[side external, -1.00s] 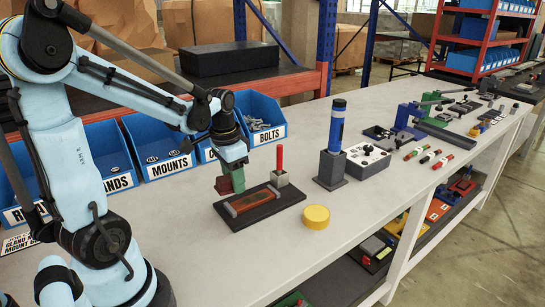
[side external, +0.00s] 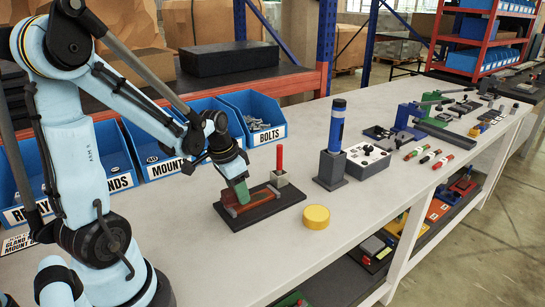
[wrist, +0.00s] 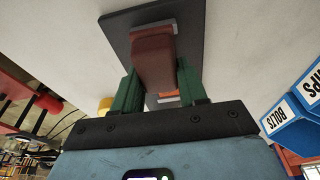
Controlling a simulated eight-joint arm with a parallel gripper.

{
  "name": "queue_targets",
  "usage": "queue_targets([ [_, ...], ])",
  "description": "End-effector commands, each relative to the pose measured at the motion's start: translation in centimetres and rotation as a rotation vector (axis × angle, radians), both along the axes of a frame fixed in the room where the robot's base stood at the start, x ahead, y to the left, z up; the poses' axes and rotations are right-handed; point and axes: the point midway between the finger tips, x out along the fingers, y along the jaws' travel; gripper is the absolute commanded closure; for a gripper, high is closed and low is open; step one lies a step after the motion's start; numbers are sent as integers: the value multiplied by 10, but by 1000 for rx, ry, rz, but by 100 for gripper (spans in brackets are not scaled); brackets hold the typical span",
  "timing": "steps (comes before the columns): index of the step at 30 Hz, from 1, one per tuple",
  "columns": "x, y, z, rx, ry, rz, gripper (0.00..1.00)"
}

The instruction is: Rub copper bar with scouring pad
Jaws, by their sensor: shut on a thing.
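My gripper (side external: 240,192) has green fingers and is shut on a reddish-brown scouring pad (wrist: 153,62). In the wrist view the pad sits between the two fingers and juts out past them. The copper bar (side external: 252,205) lies on a black base plate (side external: 280,206) on the bench, held between grey end pieces. The pad is over the bar, low down at its left part; I cannot tell for certain whether they touch. In the wrist view the pad hides most of the bar, and an orange piece of it (wrist: 168,94) shows by the fingers.
A red-handled tool in a grey block (side external: 280,172) stands just behind the plate. A yellow round tin (side external: 316,217) is in front at the right. A blue cylinder in a dark holder (side external: 334,150) stands further right. Blue bins (side external: 255,118) line the back. The front bench is clear.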

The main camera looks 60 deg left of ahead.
Motion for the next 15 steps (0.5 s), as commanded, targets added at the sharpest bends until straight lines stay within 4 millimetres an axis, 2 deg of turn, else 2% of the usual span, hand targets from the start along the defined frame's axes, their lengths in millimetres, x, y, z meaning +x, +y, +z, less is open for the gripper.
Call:
queue_targets([
  [15, 0, 0, -7, 0, 0, 0, 100],
])
